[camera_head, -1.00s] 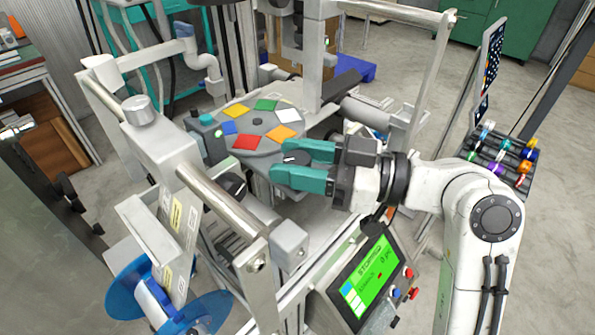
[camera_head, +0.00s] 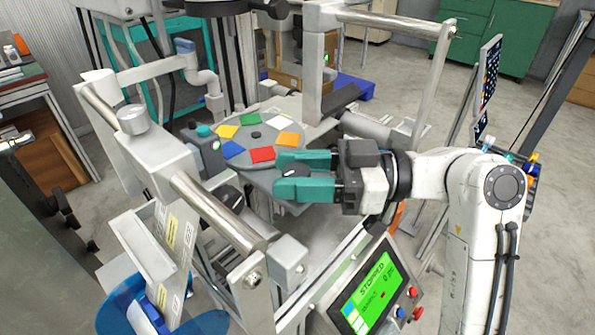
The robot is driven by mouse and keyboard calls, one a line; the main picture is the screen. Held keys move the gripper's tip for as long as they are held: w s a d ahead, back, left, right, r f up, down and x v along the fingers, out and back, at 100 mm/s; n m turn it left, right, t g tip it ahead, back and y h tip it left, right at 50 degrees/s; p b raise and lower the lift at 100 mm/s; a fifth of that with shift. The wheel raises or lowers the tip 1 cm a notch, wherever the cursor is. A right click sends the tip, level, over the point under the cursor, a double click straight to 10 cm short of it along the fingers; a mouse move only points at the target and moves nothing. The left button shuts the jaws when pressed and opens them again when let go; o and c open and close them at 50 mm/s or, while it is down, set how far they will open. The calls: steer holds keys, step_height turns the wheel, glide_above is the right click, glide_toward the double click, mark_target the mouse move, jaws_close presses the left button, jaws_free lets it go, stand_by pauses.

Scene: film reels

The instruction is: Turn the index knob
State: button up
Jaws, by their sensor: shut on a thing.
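The index knob (camera_head: 294,171) is a small dark round knob at the front edge of a grey round table (camera_head: 254,133). Coloured square tiles lie on the table, among them yellow, green, white, orange, red and blue. My gripper (camera_head: 292,174) has two teal fingers and comes in from the right. Its fingers lie on either side of the knob and are shut on it. The fingers hide part of the knob's sides.
A panel with a green screen (camera_head: 369,294) reading "STOPPED" stands at the front right, with red and blue buttons. A metal roller (camera_head: 215,213) and grey frame lie to the left. A tall metal frame (camera_head: 398,25) rises behind my gripper.

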steer(key=o, duration=0.9)
steer(key=d, duration=1)
steer(key=shift+w+d+f+p, duration=0.1)
steer(key=shift+w+d+p, duration=0.25)
steer(key=shift+p, duration=0.05)
steer(key=shift+o, duration=0.3)
